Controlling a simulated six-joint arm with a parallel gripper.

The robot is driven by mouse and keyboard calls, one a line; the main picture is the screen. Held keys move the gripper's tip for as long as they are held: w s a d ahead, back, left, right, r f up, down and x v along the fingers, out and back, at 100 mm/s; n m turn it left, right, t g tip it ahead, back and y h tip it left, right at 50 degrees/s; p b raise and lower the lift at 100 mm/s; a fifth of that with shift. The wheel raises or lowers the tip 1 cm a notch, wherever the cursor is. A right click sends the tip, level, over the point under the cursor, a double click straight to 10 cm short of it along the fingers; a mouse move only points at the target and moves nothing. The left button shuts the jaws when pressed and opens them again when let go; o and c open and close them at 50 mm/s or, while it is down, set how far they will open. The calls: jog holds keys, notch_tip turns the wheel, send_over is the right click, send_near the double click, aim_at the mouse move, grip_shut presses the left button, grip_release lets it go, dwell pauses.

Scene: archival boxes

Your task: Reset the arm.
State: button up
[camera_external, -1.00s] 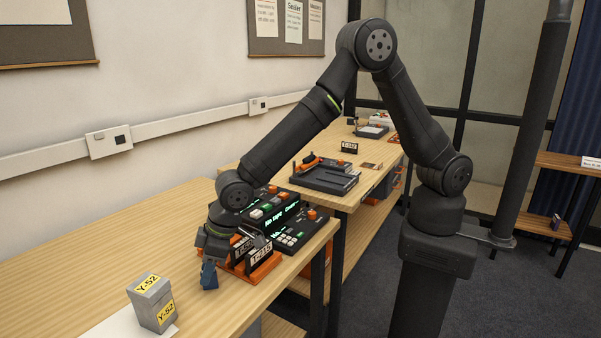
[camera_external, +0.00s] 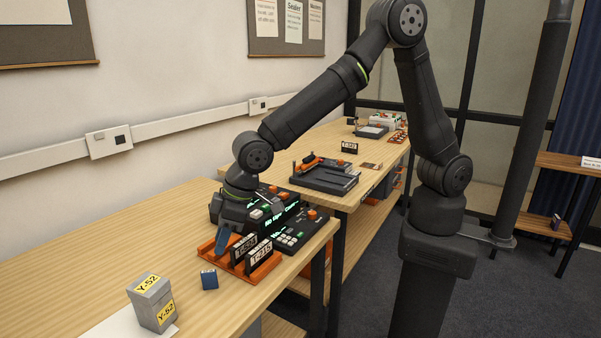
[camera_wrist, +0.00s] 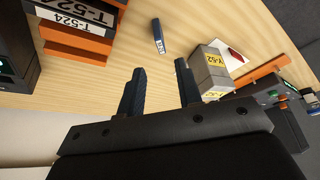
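My gripper (camera_external: 223,243) is above the near table, close to the orange rack. In the wrist view its two dark blue fingers (camera_wrist: 160,80) stand apart with nothing between them.
A grey Y-52 box (camera_external: 151,303) stands front left. The left tabletop is clear.

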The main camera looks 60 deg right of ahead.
aim_at(209, 271)
jog(key=x, duration=1)
jog(key=shift+a+f, duration=0.1)
jog(key=shift+f, duration=0.25)
jog(key=shift+w+a, duration=0.1)
jog(key=shift+w, duration=0.1)
notch_tip(209, 271, up, 4)
jog(key=shift+f, duration=0.1)
jog(key=w+d+r, duration=0.4)
jog(key=d+r, duration=0.3)
jog(key=d, duration=0.4)
jog(key=w+d+m+h, duration=0.1)
jog(key=w+d+m, duration=0.1)
jog(key=w, duration=0.3)
jog(key=w+d+m+t+h, duration=0.1)
jog(key=w+d+m, duration=0.2)
jog(key=w+d, duration=0.2)
jog(key=w+d+m, duration=0.3)
jog(key=w, duration=0.3)
jog(key=shift+w+d+f+h, duration=0.1)
jog(key=shift+d+f+h, duration=0.05)
jog(key=shift+d+h, duration=0.25)
jog(key=a+f, duration=0.2)
jog(key=a, duration=0.2)
jog(key=a+f, duration=0.5)
jog(key=a, duration=0.2)
jog(key=shift+a+f, duration=0.25)
jog(key=shift+a, duration=0.1)
jog(key=shift+f, duration=0.6)
